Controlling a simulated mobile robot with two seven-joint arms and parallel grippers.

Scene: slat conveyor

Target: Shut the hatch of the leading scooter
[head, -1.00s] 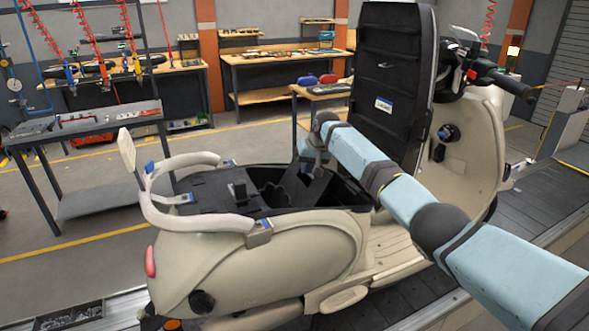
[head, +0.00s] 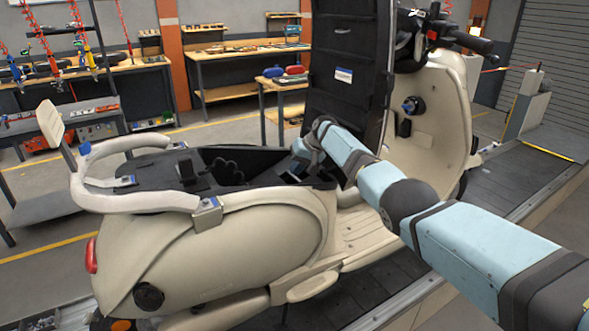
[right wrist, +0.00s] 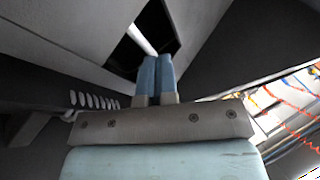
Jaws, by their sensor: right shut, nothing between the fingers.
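The cream scooter (head: 230,255) stands on the slat conveyor. Its hatch (head: 345,100) is open and stands upright, its black underside with a small label facing the rear of the scooter. The open black compartment (head: 225,170) lies behind the hatch's foot. My right gripper (head: 297,168) is low at the hatch's foot, over the front end of the compartment, pointing down; its tips are hard to make out there. In the right wrist view its two blue fingers (right wrist: 155,77) are together and empty, close to dark and grey surfaces. I cannot tell whether they touch. My left gripper is not in view.
A grab rail (head: 135,190) curves around the scooter's rear. The handlebar (head: 455,35) stands beyond the hatch. Open floor lies between the scooter and the benches.

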